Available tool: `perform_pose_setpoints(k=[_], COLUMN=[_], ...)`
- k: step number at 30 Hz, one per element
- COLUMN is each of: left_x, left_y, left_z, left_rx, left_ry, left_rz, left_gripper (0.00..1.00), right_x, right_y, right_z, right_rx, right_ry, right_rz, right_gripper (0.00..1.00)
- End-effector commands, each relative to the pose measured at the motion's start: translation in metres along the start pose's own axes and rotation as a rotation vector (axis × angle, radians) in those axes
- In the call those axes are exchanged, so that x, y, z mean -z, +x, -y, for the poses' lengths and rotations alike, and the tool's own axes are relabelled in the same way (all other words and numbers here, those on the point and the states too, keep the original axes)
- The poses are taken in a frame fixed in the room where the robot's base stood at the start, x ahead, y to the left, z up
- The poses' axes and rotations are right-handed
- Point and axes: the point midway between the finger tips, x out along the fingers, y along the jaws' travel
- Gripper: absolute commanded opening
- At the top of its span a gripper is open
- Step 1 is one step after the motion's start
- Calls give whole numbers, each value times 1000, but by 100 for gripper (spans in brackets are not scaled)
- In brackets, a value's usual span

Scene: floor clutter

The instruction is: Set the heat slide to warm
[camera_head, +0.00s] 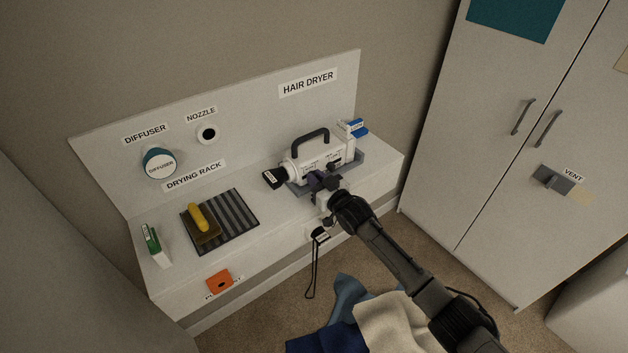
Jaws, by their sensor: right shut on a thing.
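The white hair dryer (318,161) lies on a grey stand (352,163) at the right end of the white bench. It has a dark handle (310,142) on top and a black nozzle (272,178) at its left end. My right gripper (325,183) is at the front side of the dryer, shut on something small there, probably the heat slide. The gripper hides the slide, so its setting cannot be read. My left gripper is not in view.
A striped drying rack (238,218) with a yellow-handled brush (199,218) is to the left. A diffuser (159,163) hangs on the back panel. A black cord loop (312,270) hangs off the front edge. Cloths (345,325) lie on the floor below my right arm.

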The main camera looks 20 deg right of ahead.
Motion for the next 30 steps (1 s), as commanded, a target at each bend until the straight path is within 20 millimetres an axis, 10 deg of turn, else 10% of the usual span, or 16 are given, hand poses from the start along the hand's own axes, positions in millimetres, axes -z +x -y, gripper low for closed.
perform_pose_setpoints(k=[9,19,30], left_x=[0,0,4], left_y=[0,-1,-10], left_z=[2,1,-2], left_rx=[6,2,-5], left_ry=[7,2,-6], left_rz=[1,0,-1], left_gripper=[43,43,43], right_x=[0,-1,-1], right_y=[0,-6,-68], right_z=[0,0,0], right_rx=[0,0,0], right_ry=[1,1,0], right_rz=[1,2,3], right_gripper=[43,43,43])
